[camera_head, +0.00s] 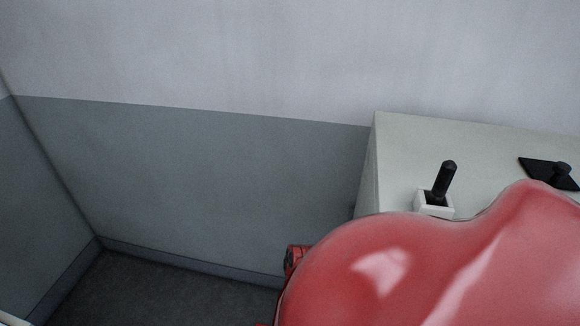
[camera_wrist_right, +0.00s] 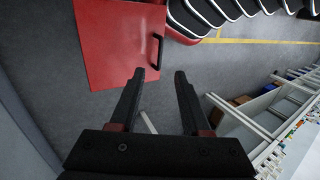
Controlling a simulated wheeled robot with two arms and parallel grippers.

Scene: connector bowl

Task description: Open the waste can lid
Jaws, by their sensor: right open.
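A flat red square panel (camera_wrist_right: 112,42), which looks like the waste can lid, shows at the top left of the right wrist view. A black bar handle (camera_wrist_right: 157,50) stands along its right edge. My right gripper (camera_wrist_right: 160,76) is open, with nothing between its two dark fingers. The fingers look apart from the handle, but I cannot tell how far. The panel's top edge is cut off by the frame. The waste can is not recognizable in the head view. My left gripper is not in view.
Grey floor (camera_wrist_right: 215,62) is clear. The head view shows a pale cabinet (camera_head: 420,150) with a black lever (camera_head: 442,181).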

